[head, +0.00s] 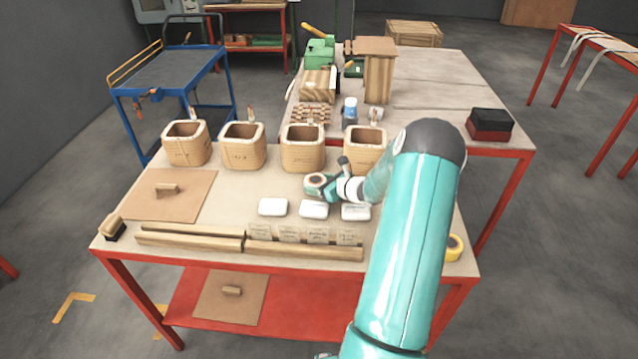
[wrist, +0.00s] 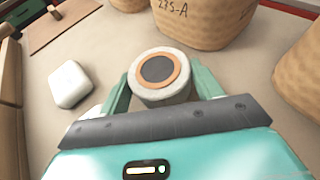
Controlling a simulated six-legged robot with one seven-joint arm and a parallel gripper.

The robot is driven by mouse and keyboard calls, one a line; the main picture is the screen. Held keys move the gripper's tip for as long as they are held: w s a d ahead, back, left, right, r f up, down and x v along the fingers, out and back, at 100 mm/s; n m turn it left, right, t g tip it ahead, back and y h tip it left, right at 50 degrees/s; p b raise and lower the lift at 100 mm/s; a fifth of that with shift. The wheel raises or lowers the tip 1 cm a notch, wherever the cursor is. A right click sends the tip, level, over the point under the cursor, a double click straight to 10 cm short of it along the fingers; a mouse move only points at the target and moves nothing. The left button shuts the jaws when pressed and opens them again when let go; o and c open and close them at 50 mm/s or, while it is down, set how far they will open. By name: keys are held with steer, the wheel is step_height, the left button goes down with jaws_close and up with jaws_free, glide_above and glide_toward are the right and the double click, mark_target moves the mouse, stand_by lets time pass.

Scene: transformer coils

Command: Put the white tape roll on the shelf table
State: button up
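The white tape roll (wrist: 160,76) has a brown ring and dark centre on its end face. In the wrist view it sits between both fingers of my gripper (wrist: 163,88), which appear to touch its sides. In the head view the roll (head: 317,183) is at my gripper (head: 325,186), over the front worktable (head: 125,225), near the wooden coil blocks. I cannot tell whether it touches the tabletop. The front table has a red lower shelf (head: 188,300). A red table with a lower shelf (head: 250,45) also stands at the back left; which is the shelf table is unclear.
Several hollow wooden coils (head: 302,148) stand behind my gripper. White blocks (head: 313,210) and long wooden bars (head: 190,240) lie in front. A yellow tape roll (head: 455,248) is at the right edge. A blue cart (head: 175,75) stands left, with open floor around it.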

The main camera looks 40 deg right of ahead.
steer(key=o, duration=0.4)
steer(key=shift+r, duration=0.1)
steer(key=shift+s+d+r, duration=0.1)
steer(key=shift+s+r, duration=0.05)
steer(key=shift+s, duration=0.05)
steer(key=v, duration=1.1)
steer(key=shift+s+r, duration=0.1)
steer(key=shift+s, duration=0.2)
steer(key=w+a+r+n+g+y, duration=0.1)
steer(key=a+r+n+g, duration=0.1)
steer(key=a+r+n, duration=0.6)
steer(key=a+r+n+g+y, duration=0.1)
steer(key=a+n+g+y, duration=0.2)
steer(key=a, duration=0.8)
steer(key=w+a+r+n+g, duration=0.1)
steer(key=a+r+n+g, duration=0.1)
steer(key=a+r+n, duration=0.6)
steer(key=s+a+r+n+h, duration=0.2)
steer(key=s+a+n, duration=0.6)
steer(key=s+a+r+n+h, duration=0.3)
steer(key=s+a+n, duration=0.4)
steer(key=s+a, duration=0.1)
steer(key=shift+r+n+g, duration=0.35)
steer(key=shift+n+g, duration=0.05)
